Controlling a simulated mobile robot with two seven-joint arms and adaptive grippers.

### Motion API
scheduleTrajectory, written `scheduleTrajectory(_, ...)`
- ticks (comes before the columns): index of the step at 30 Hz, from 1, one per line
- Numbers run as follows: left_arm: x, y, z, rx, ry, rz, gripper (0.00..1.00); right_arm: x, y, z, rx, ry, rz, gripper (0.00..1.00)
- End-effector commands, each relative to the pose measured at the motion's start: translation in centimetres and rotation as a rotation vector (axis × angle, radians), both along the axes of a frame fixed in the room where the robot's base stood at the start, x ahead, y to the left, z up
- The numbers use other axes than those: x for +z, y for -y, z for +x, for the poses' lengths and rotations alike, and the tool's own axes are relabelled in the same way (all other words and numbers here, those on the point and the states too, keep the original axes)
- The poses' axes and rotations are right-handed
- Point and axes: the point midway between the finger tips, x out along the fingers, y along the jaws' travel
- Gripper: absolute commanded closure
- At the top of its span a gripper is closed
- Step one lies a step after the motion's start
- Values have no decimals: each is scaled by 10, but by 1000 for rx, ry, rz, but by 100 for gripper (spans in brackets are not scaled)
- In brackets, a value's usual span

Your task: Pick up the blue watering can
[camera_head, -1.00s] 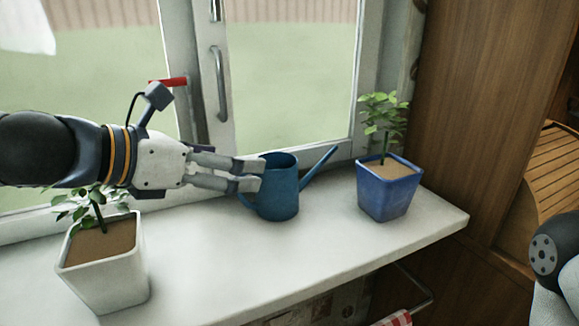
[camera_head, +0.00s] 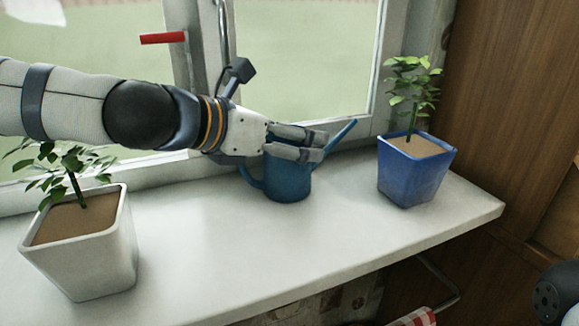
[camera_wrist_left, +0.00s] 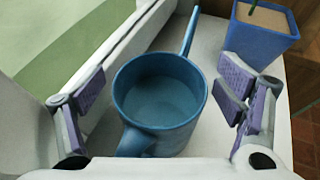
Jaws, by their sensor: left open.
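The blue watering can (camera_head: 287,182) stands upright on the white windowsill, with its spout to the right and its handle to the left. My left gripper (camera_head: 318,144) is at the can's upper part and hides much of its rim in the head view. In the left wrist view the can (camera_wrist_left: 160,100) lies between the two purple-padded fingers of my left gripper (camera_wrist_left: 165,98). The fingers are spread, with a gap on both sides of the can. My right gripper is not in view.
A white pot (camera_head: 88,255) with a plant stands at the left of the sill (camera_head: 230,270). A blue square pot (camera_head: 415,175) with a plant stands right of the can. The window frame and its handle (camera_head: 222,40) are close behind my left arm.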

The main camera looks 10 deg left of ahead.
Motion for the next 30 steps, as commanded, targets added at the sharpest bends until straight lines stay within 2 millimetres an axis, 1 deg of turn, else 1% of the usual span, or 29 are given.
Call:
scheduleTrajectory(1, 1, 0, 0, 0, 1, 0, 19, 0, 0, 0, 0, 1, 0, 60)
scheduleTrajectory(2, 1, 0, 0, 0, 1, 0, 25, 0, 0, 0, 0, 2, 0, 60)
scheduleTrajectory(3, 1, 0, 0, 0, 1, 0, 34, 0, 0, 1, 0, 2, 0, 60)
scheduleTrajectory(5, 1, 0, 0, 0, 1, -1, 48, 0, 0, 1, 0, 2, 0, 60)
scheduleTrajectory(6, 1, 0, 0, 0, 1, -1, 57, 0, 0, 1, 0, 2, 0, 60)
scheduleTrajectory(8, 1, 0, 0, 0, 0, 0, 71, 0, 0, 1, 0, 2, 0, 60)
scheduleTrajectory(9, 1, 0, 0, 0, 0, 0, 80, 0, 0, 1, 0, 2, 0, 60)
scheduleTrajectory(12, 2, 0, 0, 1, 3, -1, 100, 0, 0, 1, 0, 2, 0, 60)
scheduleTrajectory(19, 2, -1, 0, 1, 2, 0, 100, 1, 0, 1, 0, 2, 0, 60)
scheduleTrajectory(23, 6, 0, 0, 0, 4, 0, 100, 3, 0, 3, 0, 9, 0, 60)
scheduleTrajectory(26, 15, -1, 0, 1, 6, 0, 100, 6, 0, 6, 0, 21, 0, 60)
scheduleTrajectory(30, 32, 0, -1, -1, 11, 1, 100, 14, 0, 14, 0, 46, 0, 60)
